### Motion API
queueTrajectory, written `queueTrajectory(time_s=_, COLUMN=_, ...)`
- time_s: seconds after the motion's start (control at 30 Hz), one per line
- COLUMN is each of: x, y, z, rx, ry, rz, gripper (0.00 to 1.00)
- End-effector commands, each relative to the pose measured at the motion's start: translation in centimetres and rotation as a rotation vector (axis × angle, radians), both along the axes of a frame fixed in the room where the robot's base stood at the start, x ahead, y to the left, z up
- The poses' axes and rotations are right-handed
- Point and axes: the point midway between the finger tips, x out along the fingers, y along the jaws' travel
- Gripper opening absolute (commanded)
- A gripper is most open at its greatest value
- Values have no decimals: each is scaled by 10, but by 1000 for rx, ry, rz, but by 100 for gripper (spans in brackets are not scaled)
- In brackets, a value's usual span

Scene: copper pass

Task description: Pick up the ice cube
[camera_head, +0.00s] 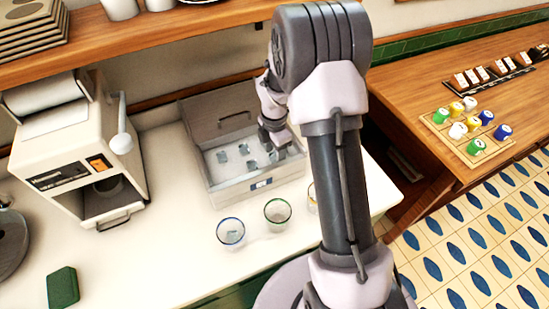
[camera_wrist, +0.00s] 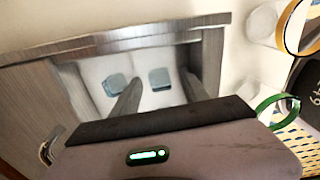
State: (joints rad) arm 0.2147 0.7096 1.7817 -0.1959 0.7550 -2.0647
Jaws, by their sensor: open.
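Several pale blue ice cubes lie apart on the floor of an open metal ice box (camera_head: 232,193); one ice cube (camera_head: 222,157) is at its left. My gripper (camera_head: 274,140) is at the right part of the box, partly hiding its inside. In the wrist view, the two fingers of my gripper (camera_wrist: 158,84) are spread and reach into the box (camera_wrist: 120,43). One ice cube (camera_wrist: 160,78) shows between the fingertips, and another ice cube (camera_wrist: 115,85) lies beside the left finger. I cannot tell how far above the cubes the fingertips are. Nothing is held.
A blue-rimmed glass (camera_head: 231,234), with something pale inside, and a green-rimmed glass (camera_head: 278,212) stand before the box. An orange-rimmed glass (camera_wrist: 298,28) is partly hidden by my arm in the head view. A cream machine (camera_head: 75,150) stands left.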

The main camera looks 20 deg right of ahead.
Motion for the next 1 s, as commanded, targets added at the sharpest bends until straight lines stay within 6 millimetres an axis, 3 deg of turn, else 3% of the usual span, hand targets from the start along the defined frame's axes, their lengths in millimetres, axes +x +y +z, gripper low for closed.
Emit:
queueTrajectory(time_s=0.03, x=0, y=0, z=0, rx=0, ry=0, rz=0, gripper=49)
queueTrajectory(time_s=0.3, x=0, y=0, z=1, rx=0, ry=0, rz=0, gripper=0)
queueTrajectory(time_s=0.57, x=0, y=0, z=4, rx=0, ry=0, rz=0, gripper=0)
queueTrajectory(time_s=0.67, x=1, y=0, z=23, rx=-1, ry=-3, rz=0, gripper=0)
queueTrajectory(time_s=0.83, x=1, y=0, z=71, rx=-1, ry=-4, rz=0, gripper=0)
queueTrajectory(time_s=1.0, x=0, y=0, z=98, rx=-1, ry=-1, rz=1, gripper=0)
